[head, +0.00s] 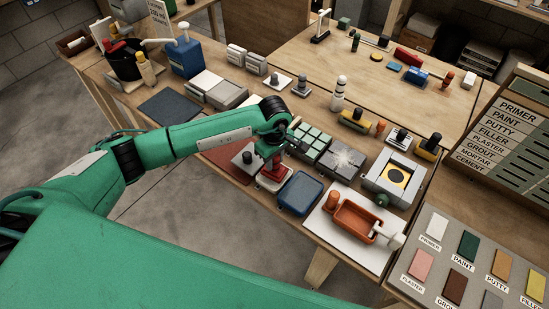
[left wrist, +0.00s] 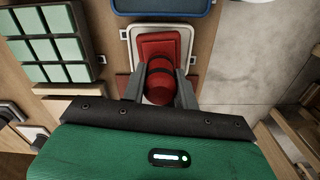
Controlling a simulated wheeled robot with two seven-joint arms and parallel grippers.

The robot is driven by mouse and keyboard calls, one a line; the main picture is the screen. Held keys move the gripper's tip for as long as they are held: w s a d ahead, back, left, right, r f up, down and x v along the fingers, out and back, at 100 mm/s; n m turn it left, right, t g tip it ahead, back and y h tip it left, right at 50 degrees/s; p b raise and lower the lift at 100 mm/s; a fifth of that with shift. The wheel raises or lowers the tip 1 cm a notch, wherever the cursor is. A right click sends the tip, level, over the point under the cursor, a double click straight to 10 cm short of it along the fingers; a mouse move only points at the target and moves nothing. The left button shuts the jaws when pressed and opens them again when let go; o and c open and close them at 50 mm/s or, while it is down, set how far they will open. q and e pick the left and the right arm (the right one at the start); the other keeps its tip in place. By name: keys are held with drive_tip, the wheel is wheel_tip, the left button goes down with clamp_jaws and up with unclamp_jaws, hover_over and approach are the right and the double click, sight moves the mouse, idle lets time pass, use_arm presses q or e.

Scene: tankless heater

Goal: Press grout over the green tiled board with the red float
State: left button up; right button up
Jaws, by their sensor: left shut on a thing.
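The red float (head: 271,174) is in a shallow white-rimmed tray (head: 262,187) at the near edge of the bench. In the left wrist view, the red float (left wrist: 159,47) has a flat square base and a round knob. My left gripper (head: 273,157) is over the float from above, its fingers closed on either side of the knob; it also shows in the left wrist view (left wrist: 160,74). My right gripper is not in view.
A blue tray (head: 300,194) lies right of the float. An orange trough (head: 354,221) sits on a white sheet at right. A grey stamp-like tool with a black knob (head: 246,158) stands left of the gripper.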

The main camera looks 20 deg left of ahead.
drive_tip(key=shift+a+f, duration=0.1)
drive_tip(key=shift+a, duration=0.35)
use_arm(q)
drive_tip(key=shift+f+b, duration=0.45)
drive_tip(key=shift+b, duration=0.05)
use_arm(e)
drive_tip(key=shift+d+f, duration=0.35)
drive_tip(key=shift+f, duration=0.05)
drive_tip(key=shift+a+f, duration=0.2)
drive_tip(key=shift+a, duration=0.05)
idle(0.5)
use_arm(q)
drive_tip(key=shift+s+f+b, duration=0.1)
drive_tip(key=shift+f+b, duration=0.05)
drive_tip(key=shift+b, duration=0.25)
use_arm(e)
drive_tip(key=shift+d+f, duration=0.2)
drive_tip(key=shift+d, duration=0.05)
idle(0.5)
